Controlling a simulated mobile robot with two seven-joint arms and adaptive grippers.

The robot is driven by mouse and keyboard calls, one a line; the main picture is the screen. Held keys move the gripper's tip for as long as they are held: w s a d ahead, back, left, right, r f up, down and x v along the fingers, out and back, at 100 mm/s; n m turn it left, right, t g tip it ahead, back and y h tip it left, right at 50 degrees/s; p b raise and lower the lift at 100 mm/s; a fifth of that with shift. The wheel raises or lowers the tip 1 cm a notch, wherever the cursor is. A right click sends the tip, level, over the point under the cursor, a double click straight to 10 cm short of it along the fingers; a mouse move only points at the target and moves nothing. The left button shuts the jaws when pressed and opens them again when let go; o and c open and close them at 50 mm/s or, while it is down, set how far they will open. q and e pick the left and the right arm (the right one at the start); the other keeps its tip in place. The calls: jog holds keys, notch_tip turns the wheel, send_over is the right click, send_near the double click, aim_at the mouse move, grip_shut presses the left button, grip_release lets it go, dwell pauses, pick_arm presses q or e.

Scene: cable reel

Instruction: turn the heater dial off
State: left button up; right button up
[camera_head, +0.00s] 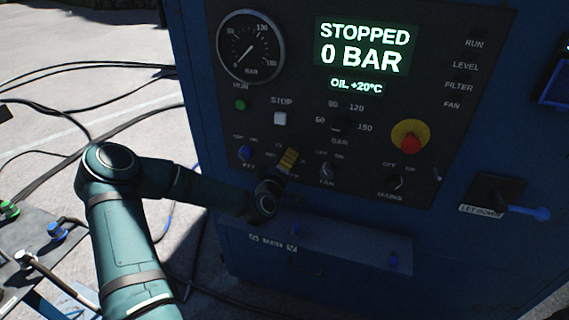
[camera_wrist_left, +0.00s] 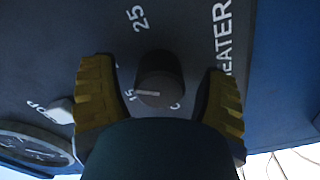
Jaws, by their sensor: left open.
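The heater dial (camera_wrist_left: 161,70) is a dark round knob in the left wrist view, with HEATER lettering to its right. A 25 is printed above it and a partly hidden 15 at its lower left; its white mark points left, near the 15. My left gripper (camera_wrist_left: 160,92) is open, its yellow-padded fingers on either side of the dial with gaps visible. In the head view my left gripper (camera_head: 287,161) is at the lower panel and hides the dial. My right gripper is out of view.
The control panel has a pressure gauge (camera_head: 250,46), a display (camera_head: 365,47) reading STOPPED 0 BAR, and a red stop button (camera_head: 410,143). A ledge (camera_head: 330,246) projects below.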

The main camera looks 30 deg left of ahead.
pick_arm(q)
jog(key=c, duration=1.2)
jog(key=shift+n, duration=0.3)
jog(key=n+b, duration=0.1)
jog(key=n, duration=0.9)
jog(key=shift+r+n+b, duration=0.1)
jog(key=shift+n+b, duration=0.25)
jog(key=shift+n, duration=0.05)
jog(key=o, duration=1.2)
